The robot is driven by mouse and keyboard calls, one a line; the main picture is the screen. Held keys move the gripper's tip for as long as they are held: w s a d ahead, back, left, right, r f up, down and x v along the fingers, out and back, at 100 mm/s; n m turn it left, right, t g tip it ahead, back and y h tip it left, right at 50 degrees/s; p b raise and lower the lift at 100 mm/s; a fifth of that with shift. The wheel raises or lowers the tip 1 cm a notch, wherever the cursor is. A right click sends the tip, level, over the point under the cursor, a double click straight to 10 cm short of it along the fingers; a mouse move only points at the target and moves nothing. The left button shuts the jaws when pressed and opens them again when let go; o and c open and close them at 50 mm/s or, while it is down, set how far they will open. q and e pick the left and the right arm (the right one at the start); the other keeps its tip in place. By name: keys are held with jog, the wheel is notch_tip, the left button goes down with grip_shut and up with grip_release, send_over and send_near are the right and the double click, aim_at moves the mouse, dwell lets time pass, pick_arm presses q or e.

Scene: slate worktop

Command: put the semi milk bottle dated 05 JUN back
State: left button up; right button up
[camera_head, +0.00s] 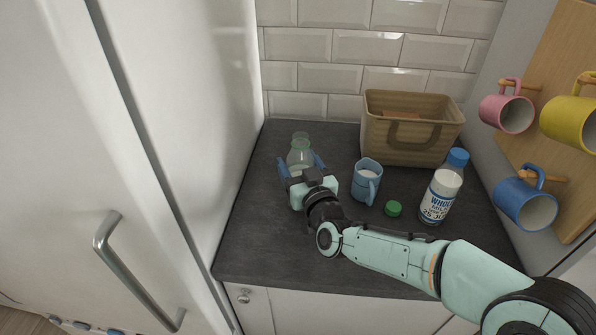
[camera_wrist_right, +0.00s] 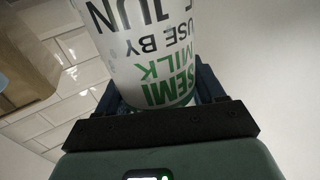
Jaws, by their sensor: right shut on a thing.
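The semi milk bottle (camera_head: 299,156) stands at the back left of the worktop, its upper part clear and greenish. In the right wrist view its white label (camera_wrist_right: 150,50) reads SEMI MILK, USE BY and JUN upside down; the day number is not readable. My right gripper (camera_head: 304,174) is shut on the bottle, its blue fingers on either side. The gripper hides the lower part, so I cannot tell whether it touches the worktop. A green cap (camera_head: 393,208) lies on the worktop, apart from the bottle. My left gripper is not in view.
A whole milk bottle (camera_head: 438,195) with a blue cap stands further right. A tan basket (camera_head: 414,143) is at the back. Several mugs hang at right. A white door with a handle (camera_head: 124,268) is at left.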

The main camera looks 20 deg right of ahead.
jog(key=shift+f, duration=0.55)
jog(key=shift+f, duration=0.2)
jog(key=o, duration=1.5)
jog(key=shift+o, duration=0.2)
jog(key=shift+r, duration=0.25)
jog(key=s, duration=1.2)
jog(key=shift+a+f+b, duration=0.2)
jog(key=shift+f+b, duration=0.05)
jog(key=shift+b, duration=0.05)
